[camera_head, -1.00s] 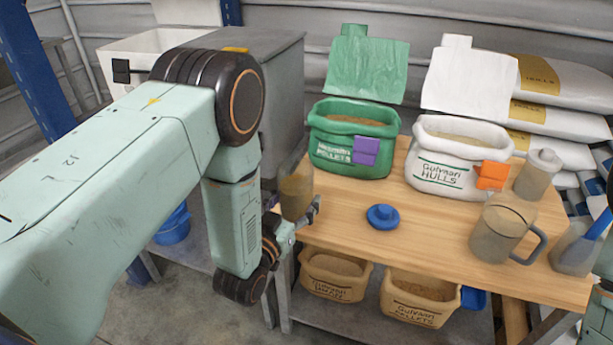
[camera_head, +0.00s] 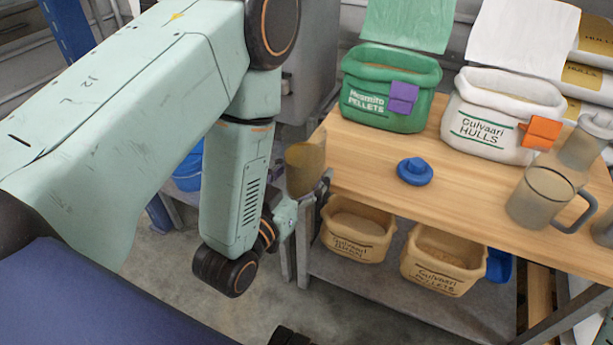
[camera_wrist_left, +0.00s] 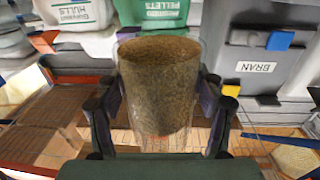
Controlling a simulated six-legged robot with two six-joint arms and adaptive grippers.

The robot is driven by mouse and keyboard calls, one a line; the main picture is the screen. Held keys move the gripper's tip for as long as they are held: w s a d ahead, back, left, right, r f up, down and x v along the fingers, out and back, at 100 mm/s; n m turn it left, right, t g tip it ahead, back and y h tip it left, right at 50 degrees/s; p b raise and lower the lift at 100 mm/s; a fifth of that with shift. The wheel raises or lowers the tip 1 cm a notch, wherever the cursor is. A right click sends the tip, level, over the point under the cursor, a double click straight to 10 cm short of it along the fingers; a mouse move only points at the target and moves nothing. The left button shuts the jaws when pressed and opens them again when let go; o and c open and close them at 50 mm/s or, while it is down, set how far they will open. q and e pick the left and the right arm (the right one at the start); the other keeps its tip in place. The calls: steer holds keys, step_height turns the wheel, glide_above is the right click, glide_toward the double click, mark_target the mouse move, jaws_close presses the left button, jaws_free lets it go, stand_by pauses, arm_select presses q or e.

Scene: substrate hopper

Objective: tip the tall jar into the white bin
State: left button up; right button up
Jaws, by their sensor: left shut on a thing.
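My left gripper (camera_head: 312,196) is shut on a clear tall jar (camera_head: 306,167) filled with brown grainy substrate. The jar is held just off the table's left end, close to upright in the head view. In the left wrist view the jar (camera_wrist_left: 158,90) stands between both fingers (camera_wrist_left: 160,110), open at the top with no lid, its contents near the rim. A blue lid (camera_head: 414,171) lies on the table. I cannot make out a white bin for certain in the current views. My right gripper is not in view.
The wooden table (camera_head: 450,195) carries a green sack (camera_head: 385,112), a white hulls sack (camera_head: 485,130), a handled pitcher (camera_head: 540,198) and other vessels. Tan tubs (camera_head: 357,230) sit on the shelf below. A grey bin labelled BRAN (camera_wrist_left: 255,62) shows in the left wrist view.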

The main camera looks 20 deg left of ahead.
arm_select(q)
steer(key=shift+s+r, duration=0.1)
stand_by(0.3)
steer(key=shift+d+f+y, duration=0.3)
steer(key=shift+d+f, duration=0.15)
steer(key=shift+f, duration=0.05)
steer(key=shift+d+f+n+y, duration=0.2)
steer(key=shift+d+n+y, duration=0.1)
steer(key=shift+d+n, duration=0.1)
steer(key=shift+y, duration=0.3)
steer(key=shift+a, duration=0.1)
